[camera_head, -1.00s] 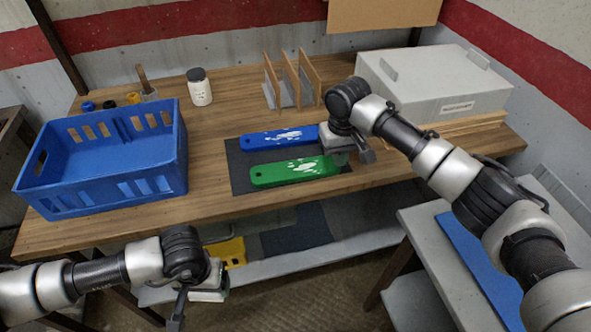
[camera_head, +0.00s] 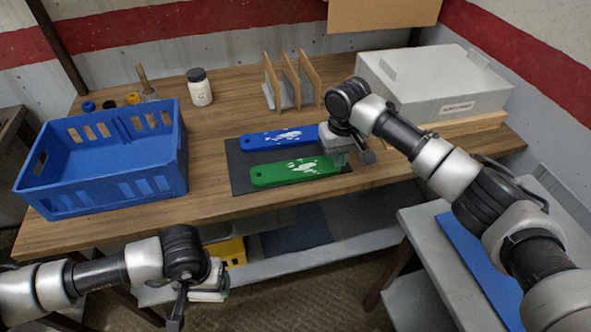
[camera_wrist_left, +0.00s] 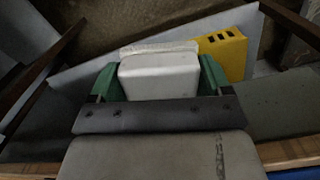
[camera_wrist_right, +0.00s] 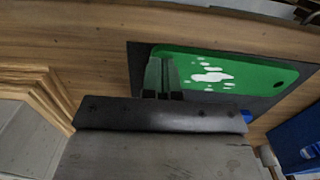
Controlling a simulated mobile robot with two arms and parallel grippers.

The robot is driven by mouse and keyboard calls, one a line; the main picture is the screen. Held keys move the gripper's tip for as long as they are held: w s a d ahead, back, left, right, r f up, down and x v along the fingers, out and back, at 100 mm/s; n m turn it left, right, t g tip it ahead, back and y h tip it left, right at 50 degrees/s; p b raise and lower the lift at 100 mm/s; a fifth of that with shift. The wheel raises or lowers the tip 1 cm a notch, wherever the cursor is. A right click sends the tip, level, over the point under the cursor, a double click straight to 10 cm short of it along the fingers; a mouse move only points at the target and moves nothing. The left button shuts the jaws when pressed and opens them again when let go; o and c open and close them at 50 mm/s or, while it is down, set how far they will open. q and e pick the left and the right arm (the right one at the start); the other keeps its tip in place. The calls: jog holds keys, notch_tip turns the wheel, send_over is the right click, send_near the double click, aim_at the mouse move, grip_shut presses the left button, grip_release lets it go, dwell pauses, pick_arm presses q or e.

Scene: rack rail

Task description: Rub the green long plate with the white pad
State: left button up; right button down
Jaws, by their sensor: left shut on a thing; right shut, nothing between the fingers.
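The green long plate (camera_head: 292,171) lies on a dark mat (camera_head: 240,182) on the bench, with white smears on its top; it also shows in the right wrist view (camera_wrist_right: 255,75). My right gripper (camera_head: 340,158) is shut and empty, with its fingertips at the plate's right end; in the right wrist view its fingers (camera_wrist_right: 160,72) overlap the plate's end. Whether they touch it I cannot tell. My left gripper (camera_wrist_left: 160,80) is shut on the white pad (camera_wrist_left: 160,72), held off the bench's front edge. In the head view the pad is mostly hidden by the gripper.
A blue plate (camera_head: 278,138) with white smears lies just behind the green one. A blue crate (camera_head: 105,195) stands on the left, a white jar (camera_head: 200,90) and wooden dividers (camera_head: 293,80) at the back, and a large grey box (camera_head: 430,85) at the right. A lower shelf holds a yellow item (camera_head: 232,252).

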jog(key=shift+f, duration=0.95)
dwell(0.4)
pick_arm(q)
notch_tip(320, 180, up, 7)
jog(key=p, duration=0.7)
pick_arm(e)
notch_tip(320, 180, up, 6)
jog(key=shift+r, duration=0.1)
pick_arm(q)
jog(key=shift+f, duration=0.1)
jog(key=shift+f, duration=0.1)
pick_arm(e)
jog(key=shift+r, duration=0.4)
pick_arm(q)
jog(key=shift+f+b, duration=0.6)
jog(key=shift+b, duration=0.2)
pick_arm(e)
notch_tip(320, 180, up, 11)
